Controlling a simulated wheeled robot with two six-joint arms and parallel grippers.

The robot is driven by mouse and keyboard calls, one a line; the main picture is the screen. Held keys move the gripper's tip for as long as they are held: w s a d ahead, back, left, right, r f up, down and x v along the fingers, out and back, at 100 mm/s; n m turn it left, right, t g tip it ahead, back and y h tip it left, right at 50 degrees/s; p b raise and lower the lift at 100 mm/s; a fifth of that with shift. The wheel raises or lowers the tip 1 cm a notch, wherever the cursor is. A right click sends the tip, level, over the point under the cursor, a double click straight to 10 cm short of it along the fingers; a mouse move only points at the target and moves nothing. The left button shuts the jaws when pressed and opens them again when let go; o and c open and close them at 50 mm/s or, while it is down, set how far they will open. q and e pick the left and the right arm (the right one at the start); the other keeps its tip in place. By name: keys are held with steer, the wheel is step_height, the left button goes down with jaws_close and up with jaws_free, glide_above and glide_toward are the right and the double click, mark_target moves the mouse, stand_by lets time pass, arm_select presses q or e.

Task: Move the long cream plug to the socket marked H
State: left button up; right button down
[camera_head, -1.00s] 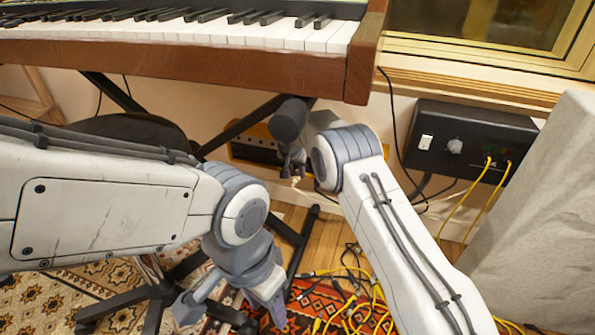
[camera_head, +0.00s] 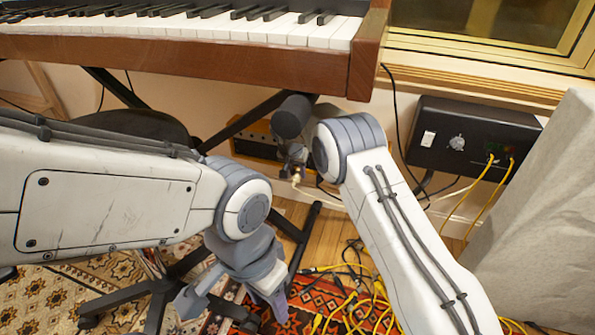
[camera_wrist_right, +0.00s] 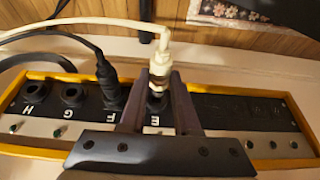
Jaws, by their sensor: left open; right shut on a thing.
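The long cream plug (camera_wrist_right: 162,55) stands at the socket marked E (camera_wrist_right: 156,104) in the right wrist view, its cream cable running off to the left. My right gripper (camera_wrist_right: 160,82) is shut on its metal part. I cannot tell whether its tip is in the socket. The socket marked H (camera_wrist_right: 36,91) is empty at the far left of the panel. In the head view the plug (camera_head: 296,179) is a small pale shape below my right gripper (camera_head: 293,158), under the keyboard. My left gripper (camera_head: 232,300) is open and empty above the rug.
The orange-edged panel (camera_wrist_right: 38,150) also has an empty socket G (camera_wrist_right: 72,95) and a black plug (camera_wrist_right: 108,72) in F, between E and H. Black cables lie close by. A black wall box (camera_head: 470,140) with yellow cables and a grey panel (camera_head: 545,220) are at the right.

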steer(key=shift+s, duration=0.1)
steer(key=shift+s+a, duration=0.25)
steer(key=shift+s, duration=0.4)
steer(key=shift+s+a, duration=0.2)
steer(key=shift+s, duration=0.4)
